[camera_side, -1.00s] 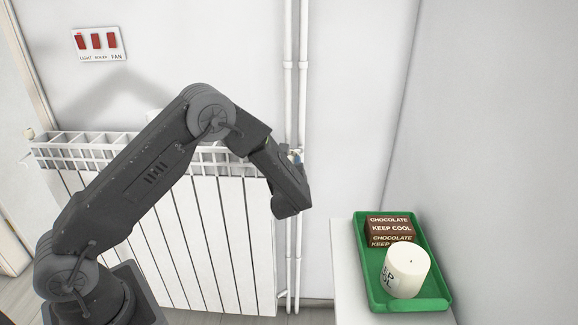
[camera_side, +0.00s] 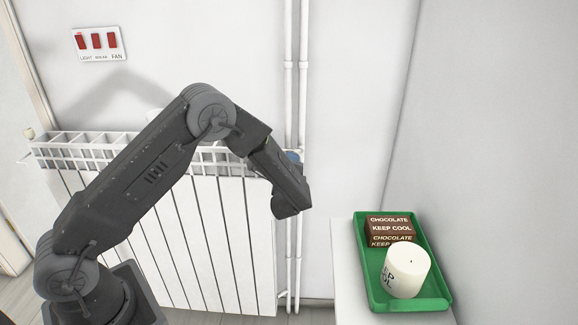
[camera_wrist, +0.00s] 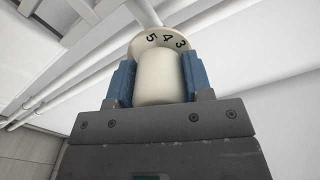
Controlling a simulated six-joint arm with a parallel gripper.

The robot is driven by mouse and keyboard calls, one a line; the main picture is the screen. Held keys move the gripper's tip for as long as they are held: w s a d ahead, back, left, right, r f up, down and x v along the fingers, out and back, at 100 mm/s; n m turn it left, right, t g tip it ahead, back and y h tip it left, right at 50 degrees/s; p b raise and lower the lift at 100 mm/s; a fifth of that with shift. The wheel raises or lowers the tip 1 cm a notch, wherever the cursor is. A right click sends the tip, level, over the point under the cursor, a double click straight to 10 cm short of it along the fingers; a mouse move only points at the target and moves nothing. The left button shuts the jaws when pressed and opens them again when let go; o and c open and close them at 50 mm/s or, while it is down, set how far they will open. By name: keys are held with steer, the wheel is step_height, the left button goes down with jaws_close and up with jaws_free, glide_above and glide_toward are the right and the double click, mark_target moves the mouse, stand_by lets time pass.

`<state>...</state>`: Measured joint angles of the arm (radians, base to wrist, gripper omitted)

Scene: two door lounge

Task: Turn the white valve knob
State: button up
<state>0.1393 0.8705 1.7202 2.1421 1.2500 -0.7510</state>
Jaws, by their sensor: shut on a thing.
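The white valve knob (camera_wrist: 160,78) shows in the wrist view between the two blue jaws of my gripper (camera_wrist: 158,82). The jaws touch it on its left and right sides. Its flared collar carries the dark numbers 5, 4 and 3. In the side view my gripper (camera_side: 293,157) is at the right end of the radiator (camera_side: 215,235), mostly hidden behind my wrist. Only a bit of blue jaw shows there, and the knob is hidden.
Two white vertical pipes (camera_side: 295,100) run close to my gripper. A green tray (camera_side: 440,296) with chocolate boxes (camera_side: 389,229) and a white candle (camera_side: 406,270) stands on a white surface at the lower right. A switch panel (camera_side: 98,44) is on the wall at upper left.

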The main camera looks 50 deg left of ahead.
steer(key=n, duration=0.4)
steer(key=shift+n, duration=2)
steer(key=o, duration=0.9)
steer(key=v, duration=1.3)
steer(key=shift+s+d, duration=0.25)
steer(key=shift+s, duration=0.05)
